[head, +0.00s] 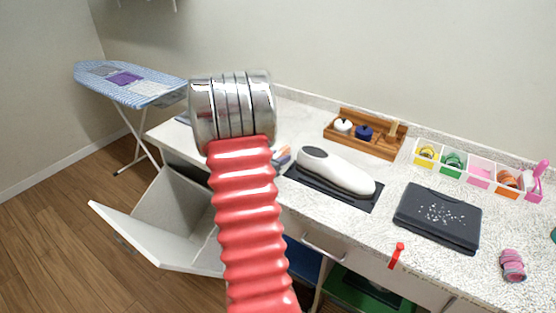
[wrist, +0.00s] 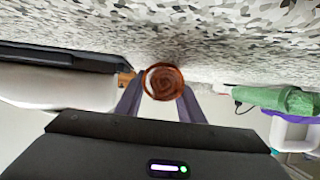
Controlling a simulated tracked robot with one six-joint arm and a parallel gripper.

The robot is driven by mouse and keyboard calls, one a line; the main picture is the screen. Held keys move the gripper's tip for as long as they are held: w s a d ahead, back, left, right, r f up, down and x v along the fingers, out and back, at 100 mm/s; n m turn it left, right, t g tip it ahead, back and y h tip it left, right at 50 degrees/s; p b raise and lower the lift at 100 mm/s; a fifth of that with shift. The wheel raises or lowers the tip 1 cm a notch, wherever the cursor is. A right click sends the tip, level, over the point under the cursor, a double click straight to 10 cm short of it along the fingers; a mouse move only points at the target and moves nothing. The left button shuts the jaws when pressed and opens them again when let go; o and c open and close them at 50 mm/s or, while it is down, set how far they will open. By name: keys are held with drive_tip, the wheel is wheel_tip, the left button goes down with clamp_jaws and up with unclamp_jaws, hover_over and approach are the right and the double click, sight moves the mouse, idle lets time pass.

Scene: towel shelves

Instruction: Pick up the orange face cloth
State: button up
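A rolled orange-brown cloth (wrist: 163,82), seen end-on as a spiral, lies on the speckled counter in the wrist view, which is upside down. My gripper (wrist: 163,90) has one finger on each side of this roll. The fingers stand apart; whether they touch it I cannot tell. In the head view my arm hides the gripper and most of that spot. Another orange roll (head: 508,180) sits in a compartment of the white organizer at the right.
The white iron (head: 335,170) on its dark mat stands right of my arm. A wooden caddy (head: 365,133), dark folded case (head: 438,216) and pink roll (head: 513,265) are farther right. A cabinet door (head: 150,235) hangs open below. A green object (wrist: 290,100) shows in the wrist view.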

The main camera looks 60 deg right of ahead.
sight(278, 154)
drive_tip(key=c, duration=0.5)
drive_tip(key=shift+r, duration=0.1)
wheel_tip(278, 154, up, 10)
drive_tip(key=shift+f, duration=0.1)
idle(0.4)
idle(0.4)
